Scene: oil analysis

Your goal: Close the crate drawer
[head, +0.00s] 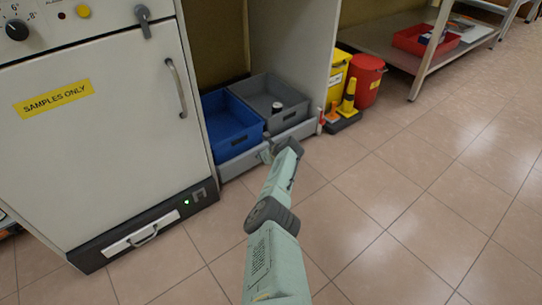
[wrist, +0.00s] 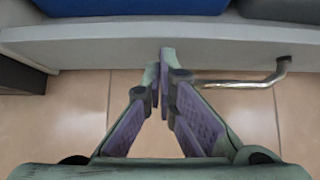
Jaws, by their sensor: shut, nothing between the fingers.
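The crate drawer (head: 241,165) is a low grey drawer at the floor of the open cabinet. It bears a blue crate (head: 228,135) on the left and a grey crate (head: 262,88) on the right. Its front looks close to the cabinet's front edge; I cannot tell exactly how far out it is. In the wrist view the drawer's front board (wrist: 100,45) runs across the top, with a bent metal handle (wrist: 240,83) to the right of my fingers. My gripper (wrist: 160,60) is shut and empty, fingertips at the front board; contact is unclear.
A white cabinet (head: 100,130) marked "SAMPLES ONLY" stands to the left. A yellow bin (head: 338,78), a red bin (head: 365,80) and small cones (head: 348,98) stand to the right. A shelf with a red tray (head: 412,40) is farther right. The tiled floor in front is clear.

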